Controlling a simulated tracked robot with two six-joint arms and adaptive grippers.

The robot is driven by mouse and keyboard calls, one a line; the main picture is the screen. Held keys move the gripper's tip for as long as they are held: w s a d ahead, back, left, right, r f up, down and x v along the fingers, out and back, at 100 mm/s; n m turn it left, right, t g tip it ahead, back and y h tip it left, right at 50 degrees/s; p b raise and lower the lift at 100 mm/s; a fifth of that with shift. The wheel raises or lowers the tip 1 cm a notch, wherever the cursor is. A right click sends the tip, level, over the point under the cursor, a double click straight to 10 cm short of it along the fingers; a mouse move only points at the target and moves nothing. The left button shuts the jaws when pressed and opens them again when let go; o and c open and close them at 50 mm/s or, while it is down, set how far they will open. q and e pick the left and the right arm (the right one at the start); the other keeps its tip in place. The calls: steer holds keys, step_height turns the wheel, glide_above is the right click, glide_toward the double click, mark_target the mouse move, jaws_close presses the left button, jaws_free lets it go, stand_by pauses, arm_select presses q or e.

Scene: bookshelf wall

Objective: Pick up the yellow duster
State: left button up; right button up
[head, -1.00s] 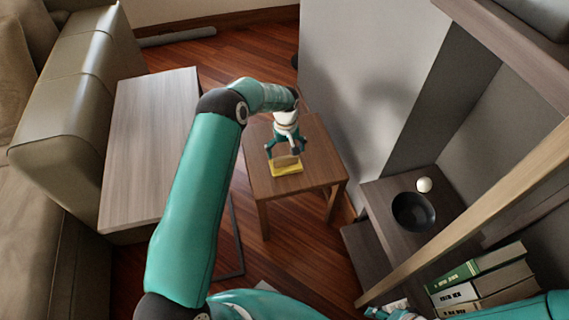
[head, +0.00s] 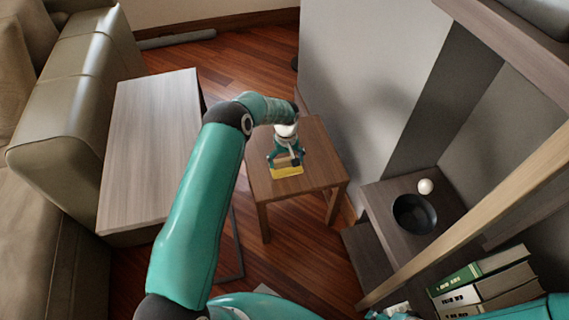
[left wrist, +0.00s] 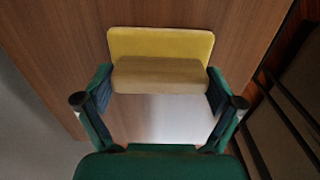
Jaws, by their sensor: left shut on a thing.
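The yellow duster (head: 287,172) has a yellow pad and a tan wooden block on top. It is on the small brown wooden table (head: 260,187). In the left wrist view its yellow pad (left wrist: 160,43) shows beyond the block (left wrist: 160,76). My left gripper (head: 287,160) is over the duster from above, and in the left wrist view its fingers (left wrist: 160,92) are shut on the two ends of the block. Whether the pad still touches the table I cannot tell. My right gripper (head: 385,313) shows only in part at the bottom edge, and its fingers are unclear.
A grey-brown side table (head: 150,145) and a sofa (head: 75,110) are on the left. A grey panel (head: 350,95) rises right of the small table. A shelf holds a black bowl (head: 414,213), a white ball (head: 425,186) and several books (head: 480,280).

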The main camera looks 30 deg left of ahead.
mark_target(286, 159)
arm_select(q)
steer(key=shift+r, duration=0.15)
step_height(286, 159, up, 20)
steer(key=p, duration=0.3)
steer(key=w+d+r+m, duration=0.1)
steer(key=d+r+m, duration=0.15)
steer(key=d, duration=0.65)
steer(key=d+r+m, duration=0.1)
steer(key=d+r, duration=0.3)
steer(key=d, duration=0.4)
steer(key=s+d+m, duration=0.6)
steer(key=s+d, duration=0.2)
steer(key=d, duration=0.4)
steer(key=shift+s+d+f, duration=0.15)
steer(key=shift+s, duration=0.1)
